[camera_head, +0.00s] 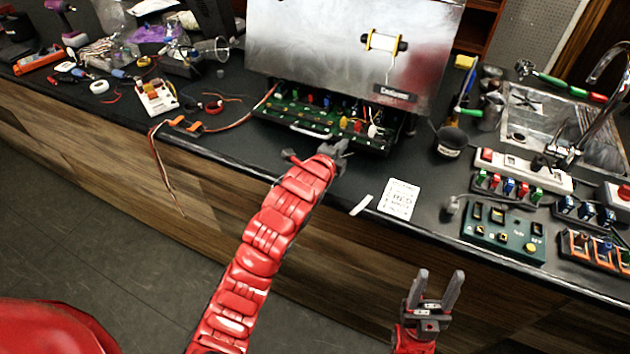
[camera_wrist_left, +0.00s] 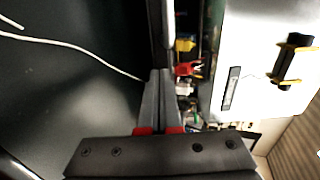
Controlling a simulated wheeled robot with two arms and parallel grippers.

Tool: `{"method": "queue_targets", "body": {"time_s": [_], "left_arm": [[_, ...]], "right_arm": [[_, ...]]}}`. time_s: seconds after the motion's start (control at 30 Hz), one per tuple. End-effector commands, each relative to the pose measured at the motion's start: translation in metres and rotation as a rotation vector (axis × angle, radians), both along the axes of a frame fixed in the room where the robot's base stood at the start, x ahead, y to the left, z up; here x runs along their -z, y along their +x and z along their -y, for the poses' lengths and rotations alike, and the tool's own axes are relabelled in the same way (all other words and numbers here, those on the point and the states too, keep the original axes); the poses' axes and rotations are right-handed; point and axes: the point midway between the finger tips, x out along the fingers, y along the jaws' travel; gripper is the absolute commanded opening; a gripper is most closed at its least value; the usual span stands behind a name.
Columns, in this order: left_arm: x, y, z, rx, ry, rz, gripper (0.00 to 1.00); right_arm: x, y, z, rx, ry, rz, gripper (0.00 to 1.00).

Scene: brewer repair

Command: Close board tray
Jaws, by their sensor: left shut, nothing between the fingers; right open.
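The board tray (camera_head: 295,122) is a green circuit board with coloured parts, sticking out from under the front of the silver brewer (camera_head: 350,50). A light handle (camera_head: 310,132) is on its front edge. My left gripper (camera_head: 338,147) is shut and empty at the tray's front edge, right of the handle; I cannot tell whether it touches. In the left wrist view its shut fingers (camera_wrist_left: 161,85) point at the tray's dark front edge, with coloured parts (camera_wrist_left: 186,68) just beyond. My right gripper (camera_head: 436,285) is open and empty, in front of the counter and below its edge.
A white printed card (camera_head: 399,198) lies on the counter right of my left arm. A green control box (camera_head: 502,232) and connector blocks stand further right, near the sink (camera_head: 560,125). Orange clips and loose wires (camera_head: 187,125) lie left of the tray. A dark cup (camera_head: 450,141) stands right of the brewer.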

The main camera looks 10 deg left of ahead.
Motion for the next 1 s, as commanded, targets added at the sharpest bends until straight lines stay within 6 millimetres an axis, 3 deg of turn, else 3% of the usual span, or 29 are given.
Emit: {"method": "queue_targets", "body": {"time_s": [0.03, 0.1, 0.4, 0.63, 1.0], "left_arm": [[0.005, 0.012, 0.005, -0.001, 0.0, 0.001, 0.0], [0.003, 0.027, 0.01, -0.001, -0.002, 0.004, 0.0], [0.002, 0.073, 0.024, 0.0, -0.002, -0.001, 0.0], [0.0, 0.086, 0.028, 0.001, 0.0, 0.0, 0.0], [-0.004, 0.088, 0.029, 0.0, -0.002, 0.008, 0.0]], "right_arm": [[0.014, 0.0, 0.0, 0.0, 0.0, 0.0, 0.53], [0.022, 0.0, 0.0, 0.0, 0.0, 0.0, 0.53], [0.046, 0.0, 0.0, 0.0, 0.0, 0.0, 0.53], [0.051, 0.0, 0.0, 0.0, 0.0, 0.0, 0.53], [0.05, 0.0, 0.0, 0.0, 0.0, 0.0, 0.53]]}}
